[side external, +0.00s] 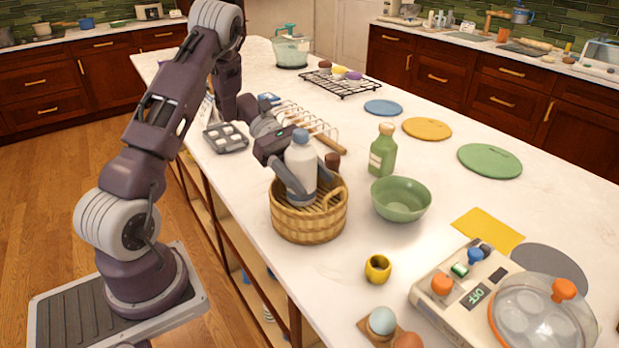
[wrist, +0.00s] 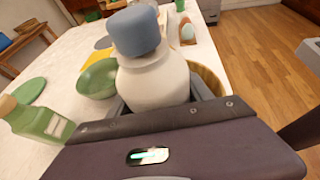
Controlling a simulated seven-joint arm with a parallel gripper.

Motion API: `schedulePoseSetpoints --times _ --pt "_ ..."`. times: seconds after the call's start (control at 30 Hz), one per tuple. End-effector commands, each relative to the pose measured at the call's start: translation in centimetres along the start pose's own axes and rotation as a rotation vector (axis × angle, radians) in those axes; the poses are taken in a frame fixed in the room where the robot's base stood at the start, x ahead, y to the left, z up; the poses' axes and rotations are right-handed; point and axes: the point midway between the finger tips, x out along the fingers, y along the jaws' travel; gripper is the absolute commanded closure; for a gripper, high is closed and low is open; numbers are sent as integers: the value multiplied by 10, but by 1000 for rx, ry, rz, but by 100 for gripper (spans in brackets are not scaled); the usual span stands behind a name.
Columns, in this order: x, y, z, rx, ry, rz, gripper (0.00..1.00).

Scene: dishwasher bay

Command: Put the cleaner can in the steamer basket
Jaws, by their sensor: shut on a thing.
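The cleaner can (side external: 301,170) is a pale grey-white bottle with a blue cap, held upright. It also fills the middle of the wrist view (wrist: 152,80). The steamer basket (side external: 309,222) is round woven tan wicker with a handle, on the counter. My gripper (side external: 300,182) is shut on the can, over the basket. The can's lower end is within the basket's rim in the side view; whether it touches the slatted bottom I cannot tell. In the wrist view only part of the basket's rim (wrist: 207,78) shows behind the can.
A green bottle (side external: 383,150) and a green bowl (side external: 401,199) stand right of the basket. A yellow cup (side external: 378,268) is in front. A wire rack (side external: 308,122) and a dark tray (side external: 226,137) lie behind. An egg cooker (side external: 500,305) is at front right.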

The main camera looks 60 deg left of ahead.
Motion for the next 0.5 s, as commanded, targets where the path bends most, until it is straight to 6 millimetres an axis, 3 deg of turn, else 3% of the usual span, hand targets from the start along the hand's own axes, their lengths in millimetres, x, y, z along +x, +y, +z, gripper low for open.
schedulePoseSetpoints --times 0.27,0.3,0.4,0.5 --pt "1 0 -2 3 -1 0 97" --pt "1 0 -3 3 0 0 40" --pt "1 0 -3 3 0 -1 20" --pt "1 0 -3 3 0 -1 20"
